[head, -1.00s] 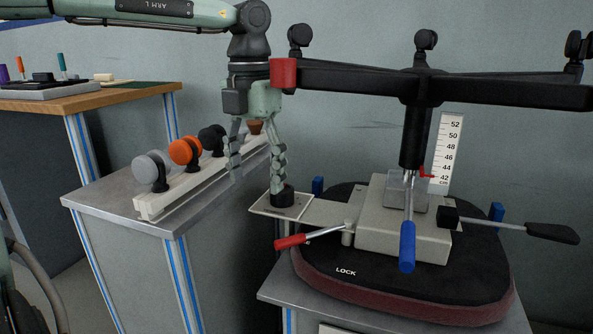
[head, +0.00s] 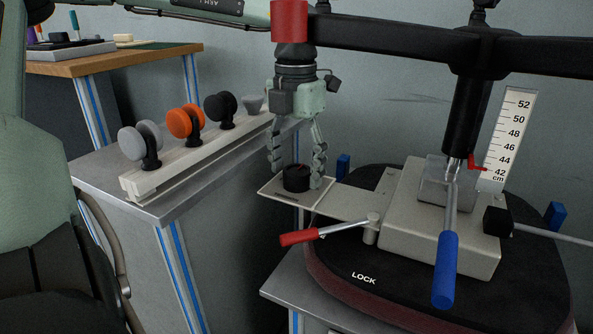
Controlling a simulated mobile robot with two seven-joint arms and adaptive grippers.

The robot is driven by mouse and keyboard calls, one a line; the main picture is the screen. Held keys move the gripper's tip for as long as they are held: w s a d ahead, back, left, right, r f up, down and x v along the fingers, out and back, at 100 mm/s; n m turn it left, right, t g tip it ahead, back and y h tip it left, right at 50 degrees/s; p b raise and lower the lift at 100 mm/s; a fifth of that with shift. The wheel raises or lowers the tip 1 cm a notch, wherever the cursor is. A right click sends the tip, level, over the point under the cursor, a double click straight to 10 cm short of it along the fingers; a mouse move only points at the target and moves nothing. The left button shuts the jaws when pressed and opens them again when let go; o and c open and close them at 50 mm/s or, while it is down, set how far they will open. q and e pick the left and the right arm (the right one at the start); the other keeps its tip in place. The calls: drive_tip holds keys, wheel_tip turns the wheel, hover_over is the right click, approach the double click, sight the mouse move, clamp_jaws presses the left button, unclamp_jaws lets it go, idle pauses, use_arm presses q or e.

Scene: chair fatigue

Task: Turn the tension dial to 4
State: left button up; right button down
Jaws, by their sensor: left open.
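The tension dial is a small black knob (head: 297,178) on a pale square plate (head: 283,192) at the left end of the chair mechanism. My left gripper (head: 297,177) points down over it, open, with one finger on each side of the knob. The right finger is very near the knob; I cannot tell whether it touches. The dial's markings are too small to read. My right gripper is not in view.
A red-tipped lever (head: 302,237) and a blue-handled lever (head: 446,265) stick out close by. A black chair base arm (head: 400,38) crosses above. A rack (head: 190,165) of casters stands at left. A height scale (head: 508,137) is at right.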

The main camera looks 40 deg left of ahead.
use_arm(q)
drive_tip(key=shift+f, duration=0.25)
drive_tip(key=c, duration=1.2)
drive_tip(key=shift+o, duration=0.2)
drive_tip(key=shift+m, duration=0.3)
drive_tip(key=m, duration=0.3)
drive_tip(key=shift+m, duration=0.3)
drive_tip(key=shift+a+m, duration=0.1)
drive_tip(key=shift+m, duration=1.6)
